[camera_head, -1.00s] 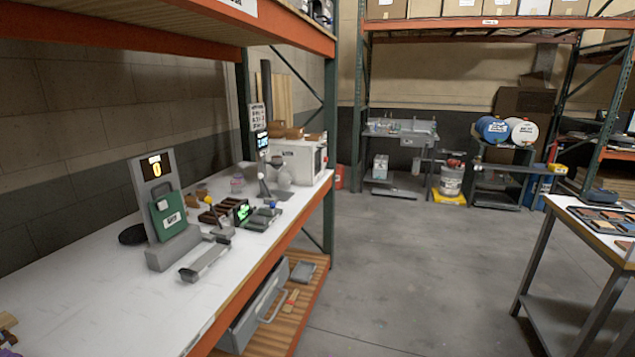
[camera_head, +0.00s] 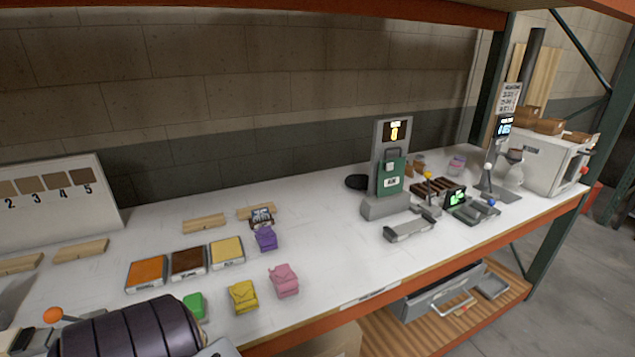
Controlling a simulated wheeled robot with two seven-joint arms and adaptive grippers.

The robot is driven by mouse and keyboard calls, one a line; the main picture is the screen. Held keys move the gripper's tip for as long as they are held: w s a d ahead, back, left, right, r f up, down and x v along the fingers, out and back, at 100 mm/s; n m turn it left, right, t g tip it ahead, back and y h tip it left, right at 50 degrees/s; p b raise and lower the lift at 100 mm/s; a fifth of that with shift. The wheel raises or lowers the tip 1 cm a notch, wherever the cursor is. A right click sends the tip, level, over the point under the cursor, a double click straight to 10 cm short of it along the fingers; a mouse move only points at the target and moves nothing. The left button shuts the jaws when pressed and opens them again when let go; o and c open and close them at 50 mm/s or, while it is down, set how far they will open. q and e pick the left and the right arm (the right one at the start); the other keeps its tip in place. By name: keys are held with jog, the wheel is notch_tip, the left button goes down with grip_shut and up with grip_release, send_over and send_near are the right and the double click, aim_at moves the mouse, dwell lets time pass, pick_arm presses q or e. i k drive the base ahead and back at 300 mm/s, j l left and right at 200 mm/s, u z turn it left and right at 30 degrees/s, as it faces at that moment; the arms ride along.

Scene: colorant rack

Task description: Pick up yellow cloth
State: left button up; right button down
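The yellow cloth (camera_head: 243,297) is a small folded bundle on the white worktop, near its front edge in the lower left part of the head view. A pink cloth (camera_head: 284,280) lies just right of it and a green cloth (camera_head: 194,306) lies to its left. The green one is partly hidden by a dark ribbed cylinder. A purple cloth (camera_head: 266,238) lies farther back. Neither gripper shows in the head view, and nothing is seen touching the yellow cloth.
Orange, brown and yellow colour trays (camera_head: 188,262) sit behind the cloths. The dark ribbed cylinder (camera_head: 130,330) fills the lower left foreground; I cannot tell what it belongs to. A grey stand with a green tag (camera_head: 391,175) stands right. Worktop (camera_head: 325,235) between is clear.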

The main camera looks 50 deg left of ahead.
aim_at(245, 299)
jog(key=u, duration=3.2)
